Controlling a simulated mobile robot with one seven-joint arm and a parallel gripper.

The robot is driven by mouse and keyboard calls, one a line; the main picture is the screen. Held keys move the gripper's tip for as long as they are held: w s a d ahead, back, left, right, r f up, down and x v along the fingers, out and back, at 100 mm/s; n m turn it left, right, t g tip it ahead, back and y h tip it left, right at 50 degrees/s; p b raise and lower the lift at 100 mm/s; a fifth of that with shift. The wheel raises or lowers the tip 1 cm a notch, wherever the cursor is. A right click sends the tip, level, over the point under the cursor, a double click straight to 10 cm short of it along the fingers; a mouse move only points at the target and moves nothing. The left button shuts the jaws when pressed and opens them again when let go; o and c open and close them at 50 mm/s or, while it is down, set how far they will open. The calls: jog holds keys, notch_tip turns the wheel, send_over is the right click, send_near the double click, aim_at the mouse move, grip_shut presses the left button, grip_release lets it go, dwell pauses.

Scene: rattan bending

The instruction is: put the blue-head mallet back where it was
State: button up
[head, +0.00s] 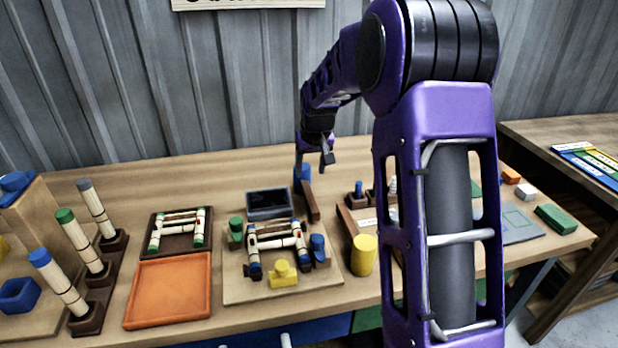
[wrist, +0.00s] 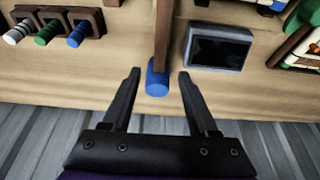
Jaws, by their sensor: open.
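The blue-head mallet lies on the workbench behind the rattan jig. In the wrist view its blue head (wrist: 157,78) is near the picture's middle and its brown handle (wrist: 162,28) runs up away from it. In the head view the blue head (head: 303,172) and handle (head: 311,203) show just below my gripper (head: 312,172). My gripper is open, and in the wrist view its two fingers (wrist: 159,76) stand either side of the blue head with gaps on both sides. Whether the fingertips are at the head's height is hard to tell.
A dark-screened box (head: 268,203) stands close left of the mallet. The jig board (head: 240,290) with bent rattan is in front, and a yellow cylinder (head: 363,255) stands to its right. An orange tray (head: 168,290) lies further left. The corrugated wall (head: 230,80) is close behind the bench.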

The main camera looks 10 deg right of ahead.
aim_at(304, 180)
jog(key=shift+o, duration=0.9)
jog(key=shift+s+r, duration=0.1)
jog(key=shift+r, duration=0.25)
jog(key=shift+o, duration=0.2)
jog(key=r+b, duration=0.1)
jog(key=w+r+b, duration=0.2)
jog(key=shift+a+r+b, duration=0.15)
jog(key=shift+a+b, duration=0.1)
jog(key=shift+b, duration=0.05)
jog(key=x, duration=1.1)
jog(key=b+x, duration=0.1)
jog(key=x, duration=0.4)
jog(key=shift+w+d+f, duration=0.25)
jog(key=shift+w+f, duration=0.05)
jog(key=shift+w, duration=0.15)
jog(key=shift+r, duration=0.1)
grip_shut()
